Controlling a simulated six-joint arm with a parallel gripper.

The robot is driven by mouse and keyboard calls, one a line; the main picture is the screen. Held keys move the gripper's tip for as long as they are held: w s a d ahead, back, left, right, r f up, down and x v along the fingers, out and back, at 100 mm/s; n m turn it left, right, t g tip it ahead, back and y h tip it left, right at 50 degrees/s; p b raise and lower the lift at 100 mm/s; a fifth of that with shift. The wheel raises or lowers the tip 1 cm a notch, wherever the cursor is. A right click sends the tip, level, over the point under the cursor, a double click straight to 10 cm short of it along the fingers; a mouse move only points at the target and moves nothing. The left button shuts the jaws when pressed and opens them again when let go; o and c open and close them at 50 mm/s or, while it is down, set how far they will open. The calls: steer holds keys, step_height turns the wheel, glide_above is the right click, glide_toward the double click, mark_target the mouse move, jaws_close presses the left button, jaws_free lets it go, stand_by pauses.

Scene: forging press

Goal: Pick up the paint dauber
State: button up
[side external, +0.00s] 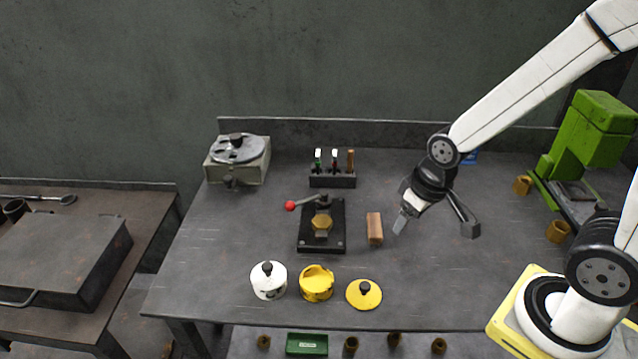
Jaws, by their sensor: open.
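I cannot tell for certain which thing is the paint dauber. A small dark rack (332,181) at the back of the bench holds upright tools: one with green on it (318,160), one with red (335,160) and a brown one (351,160). In front are a white pot with a black knob (268,281), an open yellow pot (316,284) and a yellow lid with a black knob (364,295). My gripper (436,225) is open and empty, above the bench, to the right of the wooden block and apart from everything.
A black fixture (322,240) with a red-knobbed lever and a brass hexagonal piece stands mid-bench, beside a wooden block (375,229). A grey box with a round metal top (237,162) is back left. A green press (590,140) stands right.

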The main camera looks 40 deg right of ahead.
steer(key=shift+c, duration=0.2)
steer(key=n+t+y, duration=0.1)
steer(key=n+y, duration=0.1)
steer(key=n, duration=0.3)
glide_above(350, 166)
steer(key=d, duration=0.1)
steer(key=shift+s+d+f, duration=0.1)
steer(key=shift+s+f, duration=0.05)
steer(key=shift+f, duration=1.1)
steer(key=shift+s+f, duration=0.15)
steer(key=shift+f, duration=1.05)
steer(key=shift+f, duration=0.1)
steer(key=shift+x, duration=2.45)
steer(key=shift+w, duration=0.15)
